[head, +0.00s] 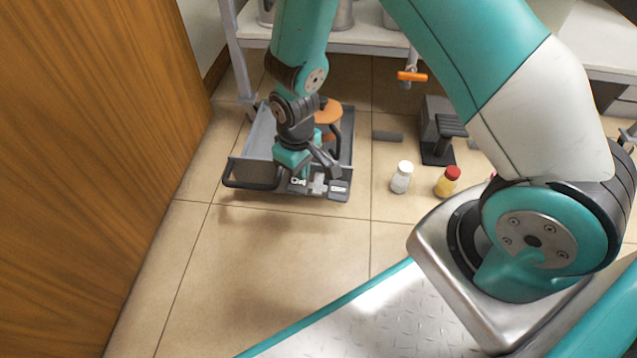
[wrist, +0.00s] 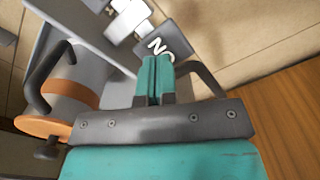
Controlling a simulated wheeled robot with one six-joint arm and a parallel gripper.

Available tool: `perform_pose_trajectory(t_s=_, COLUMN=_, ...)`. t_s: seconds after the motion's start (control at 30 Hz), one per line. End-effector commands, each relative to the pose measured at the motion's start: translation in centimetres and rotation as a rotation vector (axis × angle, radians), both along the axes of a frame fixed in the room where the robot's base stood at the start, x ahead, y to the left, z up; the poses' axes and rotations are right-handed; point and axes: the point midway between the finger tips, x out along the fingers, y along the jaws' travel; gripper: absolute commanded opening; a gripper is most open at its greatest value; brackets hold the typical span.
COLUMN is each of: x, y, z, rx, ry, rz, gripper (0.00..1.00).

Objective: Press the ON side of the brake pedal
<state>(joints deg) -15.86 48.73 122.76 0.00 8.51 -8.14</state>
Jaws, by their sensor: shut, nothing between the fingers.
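The brake pedal (head: 318,186) sits low on the front edge of a grey cart (head: 257,135) on the floor. Its left side carries white ON lettering, and its right side is a dark plate (head: 339,188) with a small white label. In the wrist view the dark ON plate (wrist: 180,40) appears upside down, just beyond my fingertips and partly hidden by them. My gripper (head: 301,174) is shut and empty, pointing down over the ON side. It also shows in the wrist view (wrist: 154,62). I cannot tell whether the fingertips touch the plate.
An orange-and-grey container (wrist: 75,95) stands on the cart close beside my gripper. A dark handle (head: 250,180) curves out at the cart's front left. White-capped (head: 402,177) and red-capped (head: 448,181) bottles stand on the floor right. A wooden door (head: 90,150) fills the left.

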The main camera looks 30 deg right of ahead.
Motion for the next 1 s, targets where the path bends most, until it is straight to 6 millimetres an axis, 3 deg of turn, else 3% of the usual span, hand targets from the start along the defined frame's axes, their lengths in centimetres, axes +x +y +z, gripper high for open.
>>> perform_pose_trajectory(t_s=1.0, x=0.00, y=0.00, z=-0.55, rx=0.000, ry=0.000, rz=0.000, gripper=0.00)
